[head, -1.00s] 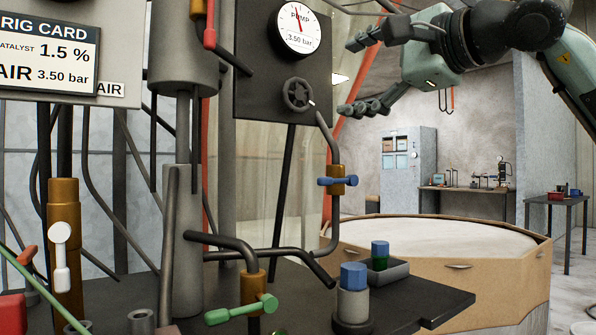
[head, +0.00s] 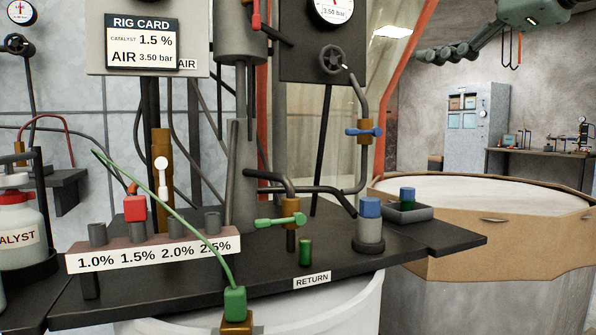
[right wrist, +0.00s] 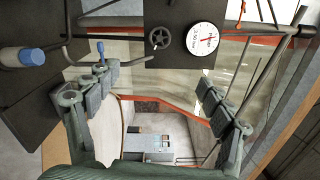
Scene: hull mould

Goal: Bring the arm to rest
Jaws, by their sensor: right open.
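My right gripper (right wrist: 157,75) is open and empty in the right wrist view, with its two fingers spread apart. In the head view one of its fingers (head: 452,52) shows at the upper right, pointing left; the rest is cut off by the top edge. The dark pump panel with a handwheel (head: 331,60) and a round pressure gauge (head: 331,9) stands left of the finger, apart from it. The handwheel (right wrist: 160,38) and gauge (right wrist: 203,38) also show beyond the fingers in the right wrist view. My left gripper is not in view.
A dark bench (head: 440,238) carries a blue-handled valve (head: 364,131), a green-handled valve (head: 280,220), a blue-capped fitting (head: 370,208) and a rack labelled with percentages (head: 155,254). A large wood-rimmed mould (head: 480,238) stands right. A grey cabinet (head: 475,130) stands behind.

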